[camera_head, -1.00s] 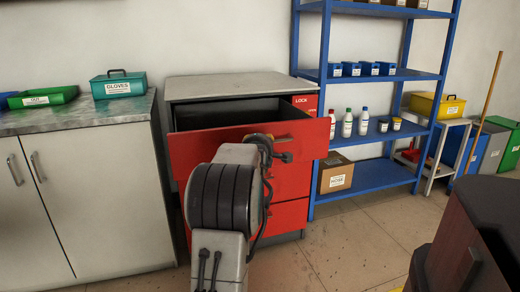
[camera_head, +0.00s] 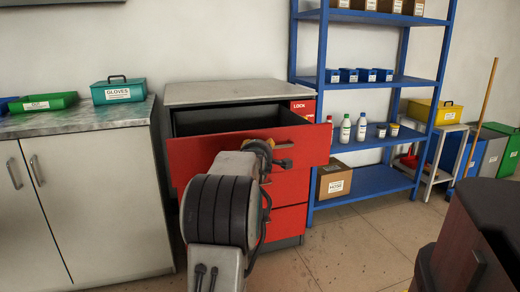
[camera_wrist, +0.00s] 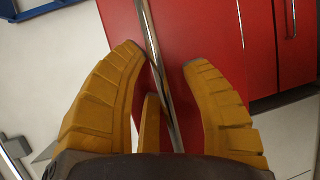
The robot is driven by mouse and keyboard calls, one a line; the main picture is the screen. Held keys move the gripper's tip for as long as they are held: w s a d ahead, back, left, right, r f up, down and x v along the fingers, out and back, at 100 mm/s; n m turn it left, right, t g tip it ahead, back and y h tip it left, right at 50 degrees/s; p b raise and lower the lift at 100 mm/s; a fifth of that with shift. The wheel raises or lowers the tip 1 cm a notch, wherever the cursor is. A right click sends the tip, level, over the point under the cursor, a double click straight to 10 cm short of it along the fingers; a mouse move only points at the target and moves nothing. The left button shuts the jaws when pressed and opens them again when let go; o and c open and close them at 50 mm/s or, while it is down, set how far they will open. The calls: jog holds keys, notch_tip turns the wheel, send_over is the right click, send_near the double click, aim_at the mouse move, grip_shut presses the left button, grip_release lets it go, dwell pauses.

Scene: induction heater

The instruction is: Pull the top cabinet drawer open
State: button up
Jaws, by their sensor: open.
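The red cabinet (camera_head: 290,188) stands against the wall under a light grey top. Its top drawer (camera_head: 190,153) is pulled out, and its dark empty-looking inside shows behind the red front. My arm covers the middle of the drawer front in the head view. In the wrist view, my gripper (camera_wrist: 165,65) has its yellow fingers spread apart. A long shiny metal handle bar (camera_wrist: 155,50) runs between the fingers in front of the red drawer face. Whether a finger touches the bar is unclear.
A white cupboard (camera_head: 95,205) with a stone top stands to the left, holding a teal gloves box (camera_head: 118,92) and a green tray (camera_head: 43,102). A blue shelf (camera_head: 375,182) stands right of the cabinet. A dark wooden piece (camera_head: 470,245) is at lower right. Floor between is clear.

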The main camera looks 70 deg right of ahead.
jog(key=shift+a+r, duration=0.1)
jog(key=shift+r, duration=0.05)
jog(key=shift+s+a+r, duration=0.1)
jog(key=shift+a, duration=0.1)
jog(key=v, duration=1.1)
jog(key=shift+a, duration=0.25)
dwell(0.5)
